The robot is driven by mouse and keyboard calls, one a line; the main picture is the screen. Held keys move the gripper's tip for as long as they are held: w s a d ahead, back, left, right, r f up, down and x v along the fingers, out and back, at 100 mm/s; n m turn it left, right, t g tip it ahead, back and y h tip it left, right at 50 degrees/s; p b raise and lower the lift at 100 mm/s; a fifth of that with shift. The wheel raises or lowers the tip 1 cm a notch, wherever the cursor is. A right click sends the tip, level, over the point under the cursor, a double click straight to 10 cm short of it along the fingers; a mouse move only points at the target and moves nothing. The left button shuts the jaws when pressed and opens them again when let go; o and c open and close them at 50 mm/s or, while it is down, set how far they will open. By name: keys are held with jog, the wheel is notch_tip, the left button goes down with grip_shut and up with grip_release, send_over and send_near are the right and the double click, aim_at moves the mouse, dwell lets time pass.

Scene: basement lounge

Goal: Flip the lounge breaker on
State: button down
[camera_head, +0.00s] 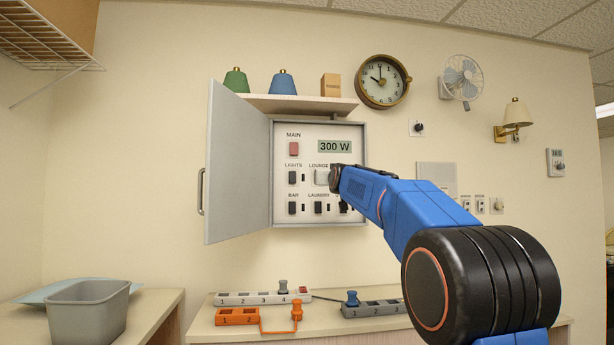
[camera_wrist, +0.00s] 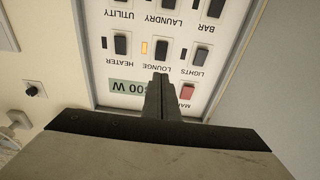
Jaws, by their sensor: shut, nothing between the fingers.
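The grey breaker panel (camera_head: 278,180) is open on the wall. In the wrist view, where the panel appears upside down, the dark lounge breaker (camera_wrist: 161,50) shows with its label and an amber lit lamp beside it. My gripper (camera_wrist: 161,77) is shut and empty, its fingertips over the lounge label's edge, next to the switch. I cannot tell whether they touch the panel. The display (camera_head: 334,146) reads 300 W.
The lights breaker (camera_head: 292,177), heater breaker (camera_wrist: 120,43) and red main switch (camera_head: 294,149) are close by. The open panel door (camera_head: 237,165) juts out at left. A shelf (camera_head: 299,103) with small items hangs above. Power strips (camera_head: 263,298) lie on the counter below.

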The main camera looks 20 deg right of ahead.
jog(key=shift+a, duration=0.1)
jog(key=shift+w, duration=0.15)
jog(key=x, duration=1.3)
jog(key=shift+w+d, duration=0.2)
jog(key=shift+w, duration=0.15)
jog(key=shift+r, duration=0.15)
jog(key=shift+w, duration=0.15)
dwell(0.4)
